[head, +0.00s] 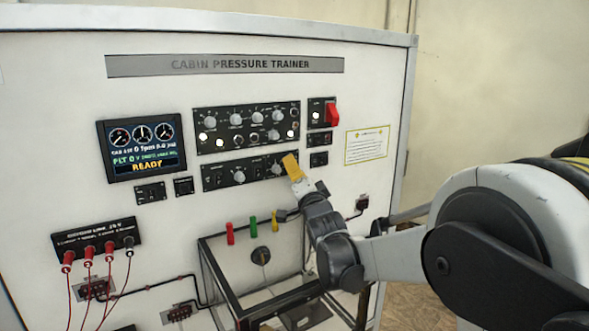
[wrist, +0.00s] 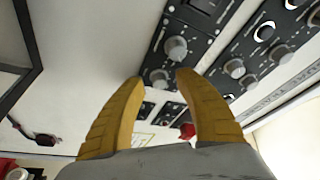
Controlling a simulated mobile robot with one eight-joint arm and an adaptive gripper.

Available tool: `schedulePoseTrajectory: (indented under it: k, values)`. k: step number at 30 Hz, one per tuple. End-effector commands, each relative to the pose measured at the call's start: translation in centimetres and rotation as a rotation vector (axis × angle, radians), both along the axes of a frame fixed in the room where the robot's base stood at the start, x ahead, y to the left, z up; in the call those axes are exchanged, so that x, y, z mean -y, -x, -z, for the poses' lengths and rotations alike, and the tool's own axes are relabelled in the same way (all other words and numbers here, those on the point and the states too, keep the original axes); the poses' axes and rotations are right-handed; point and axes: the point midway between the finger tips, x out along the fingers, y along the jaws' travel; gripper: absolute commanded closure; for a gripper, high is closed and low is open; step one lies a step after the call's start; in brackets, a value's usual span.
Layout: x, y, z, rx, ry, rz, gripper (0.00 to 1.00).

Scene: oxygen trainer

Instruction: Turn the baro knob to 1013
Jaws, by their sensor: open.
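The dark lower control panel (head: 255,172) on the trainer's face bears two grey knobs, a left one (head: 239,177) and a right one (head: 276,168). Their labels are too small to read, so I cannot tell which is the baro knob. My gripper (head: 290,160), with yellow fingers, is open at the panel's right end, beside the right knob. In the wrist view, the right knob (wrist: 159,77) appears between the two spread fingertips (wrist: 158,77). I cannot tell whether they touch it. The left knob (wrist: 175,48) shows beyond them. The display (head: 142,147) reads READY.
An upper panel (head: 247,127) with several knobs sits just above. A red switch (head: 332,115) is to its right. Below, a black-framed stand (head: 215,265) juts out, and red leads hang from a socket block (head: 97,238) at lower left.

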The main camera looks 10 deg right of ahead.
Motion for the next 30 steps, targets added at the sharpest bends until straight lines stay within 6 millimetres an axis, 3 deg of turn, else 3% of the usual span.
schedulePoseTrajectory:
  k: [8, 9, 12, 13, 30]
  values:
    - [-0.02, -0.26, -0.05, 0.000, 0.000, 0.000, 0.60]
    - [-0.02, -0.25, -0.05, 0.000, 0.000, 0.000, 0.65]
    - [-0.02, -0.24, -0.05, 0.000, 0.000, 0.000, 0.95]
    - [-0.02, -0.24, -0.05, 0.000, 0.000, 0.000, 1.00]
    - [0.09, -0.26, 0.19, 0.038, 0.118, 0.001, 1.00]
